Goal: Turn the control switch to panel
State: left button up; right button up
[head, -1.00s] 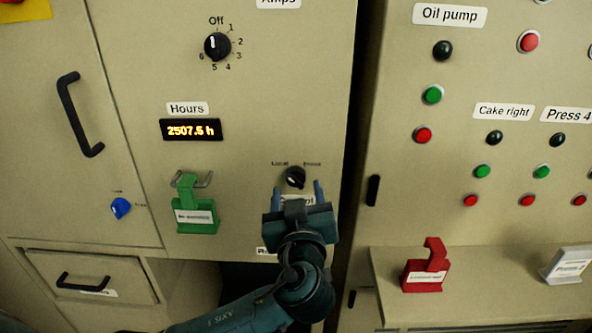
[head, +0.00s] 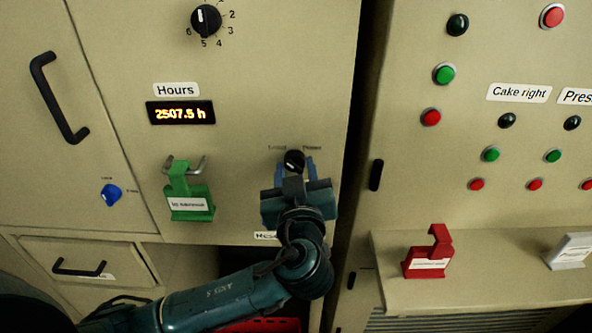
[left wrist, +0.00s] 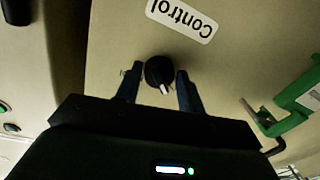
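The control switch (head: 294,161) is a small black round knob on the beige cabinet, between two small labels that appear to read "Local" and "Panel". It also shows in the left wrist view (left wrist: 159,71), where its white mark points down and slightly right beside an upside-down "Control" label (left wrist: 182,18). My left gripper (head: 295,170) is in front of the switch, just below it in the head view. In the left wrist view its open fingers (left wrist: 157,80) stand on either side of the knob, with small gaps. My right gripper is not in view.
A green lockout-like piece (head: 188,196) hangs on a metal loop left of my gripper. A blue knob (head: 111,194) and a black door handle (head: 58,98) are farther left. A red piece (head: 428,257) stands on the ledge (head: 480,298) at right.

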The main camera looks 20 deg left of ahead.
pick_arm(q)
jog(key=c, duration=0.6)
jog(key=shift+o, duration=0.2)
